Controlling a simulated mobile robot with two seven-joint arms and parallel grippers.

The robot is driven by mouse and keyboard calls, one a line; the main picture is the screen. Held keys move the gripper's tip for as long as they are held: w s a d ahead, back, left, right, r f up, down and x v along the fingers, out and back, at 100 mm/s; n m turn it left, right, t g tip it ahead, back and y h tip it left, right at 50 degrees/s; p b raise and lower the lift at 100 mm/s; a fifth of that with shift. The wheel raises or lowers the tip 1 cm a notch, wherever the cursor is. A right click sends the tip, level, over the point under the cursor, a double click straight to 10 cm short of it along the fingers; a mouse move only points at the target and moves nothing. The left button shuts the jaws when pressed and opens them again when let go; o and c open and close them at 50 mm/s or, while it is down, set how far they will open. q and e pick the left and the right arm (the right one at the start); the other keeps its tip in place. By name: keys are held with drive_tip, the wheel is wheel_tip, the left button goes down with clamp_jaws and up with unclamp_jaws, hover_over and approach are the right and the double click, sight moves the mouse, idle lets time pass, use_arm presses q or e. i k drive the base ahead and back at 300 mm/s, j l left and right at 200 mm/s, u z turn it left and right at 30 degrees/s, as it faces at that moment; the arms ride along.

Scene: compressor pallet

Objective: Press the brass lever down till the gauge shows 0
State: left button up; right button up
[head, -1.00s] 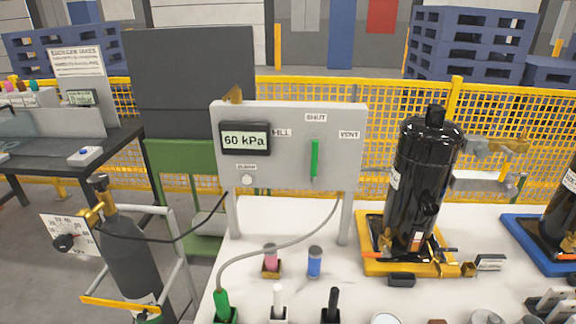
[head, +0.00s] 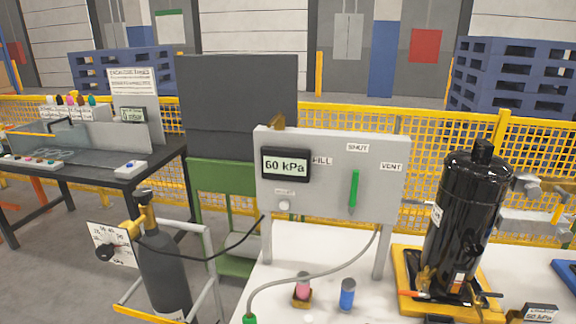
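The gauge (head: 286,163) is a dark-framed display on the upper left of a grey panel (head: 330,190). It reads 60 kPa. A green handle (head: 354,190) on the panel hangs below the SHUT label, with FILL to its left and VENT to its right. A small brass-coloured piece (head: 277,121) sticks up at the panel's top left edge; I cannot tell whether it is the brass lever. A brass valve (head: 143,212) tops the dark gas cylinder (head: 165,268) at lower left. Neither of my grippers is in view.
The panel stands on a white table (head: 345,242). A black compressor (head: 463,222) on a yellow base stands at its right. A pink item (head: 303,287) and a blue vial (head: 347,294) are at the front. A grey hose crosses below the panel. A dark workbench (head: 150,176) is at left.

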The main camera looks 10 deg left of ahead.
sight(277, 116)
drive_tip(key=z, duration=1.65)
drive_tip(key=k+j, duration=0.8)
drive_tip(key=j, duration=0.15)
